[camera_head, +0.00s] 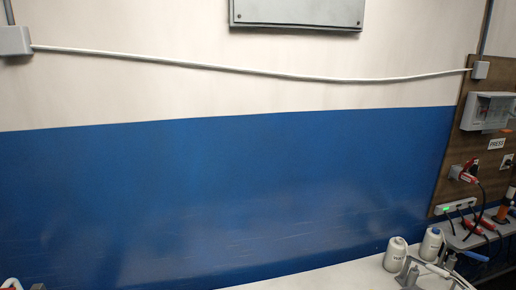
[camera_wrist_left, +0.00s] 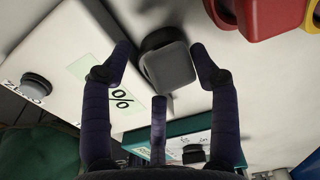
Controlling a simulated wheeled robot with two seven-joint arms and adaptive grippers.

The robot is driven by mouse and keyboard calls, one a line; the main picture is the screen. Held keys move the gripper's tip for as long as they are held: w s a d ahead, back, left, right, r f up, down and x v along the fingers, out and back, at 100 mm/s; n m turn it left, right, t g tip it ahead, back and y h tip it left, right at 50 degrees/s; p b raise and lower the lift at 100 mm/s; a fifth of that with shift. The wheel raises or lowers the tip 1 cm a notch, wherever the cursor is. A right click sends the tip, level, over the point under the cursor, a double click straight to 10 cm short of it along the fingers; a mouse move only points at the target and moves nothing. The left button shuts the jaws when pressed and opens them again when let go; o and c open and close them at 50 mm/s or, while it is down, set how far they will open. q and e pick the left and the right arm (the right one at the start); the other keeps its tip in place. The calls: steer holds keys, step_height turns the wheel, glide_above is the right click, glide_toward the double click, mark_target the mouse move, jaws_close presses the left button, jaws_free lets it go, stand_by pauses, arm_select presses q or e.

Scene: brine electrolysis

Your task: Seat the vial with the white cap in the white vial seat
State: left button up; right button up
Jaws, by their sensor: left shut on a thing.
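In the left wrist view my left gripper (camera_wrist_left: 168,72) is shut on a dark grey, rounded block-like thing (camera_wrist_left: 168,66) between its fingertips. I cannot tell from its look whether it is part of a vial, and no white cap shows on it. No vial with a white cap and no white vial seat can be made out in either view. My left gripper is not visible in the head view, and my right gripper is in neither view.
The wrist view shows a white panel (camera_wrist_left: 60,52) with a black knob (camera_wrist_left: 36,86), a teal-edged thing (camera_wrist_left: 190,130) and a red bin (camera_wrist_left: 262,18). The head view shows a blue-and-white wall (camera_head: 230,200), two white bottles (camera_head: 396,256) and a pale worktop (camera_head: 330,275) at bottom right.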

arm_select(q)
steer(key=shift+s, duration=0.1)
steer(key=shift+r+p, duration=0.35)
steer(key=shift+r, duration=0.05)
jaws_close()
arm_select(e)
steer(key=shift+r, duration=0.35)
arm_select(q)
steer(key=shift+a+r+p, duration=0.15)
steer(key=shift+r+p, duration=0.5)
steer(key=shift+r, duration=0.2)
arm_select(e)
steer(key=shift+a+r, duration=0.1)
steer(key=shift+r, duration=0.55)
arm_select(q)
steer(key=shift+r+p, duration=2.05)
steer(key=shift+r, duration=0.65)
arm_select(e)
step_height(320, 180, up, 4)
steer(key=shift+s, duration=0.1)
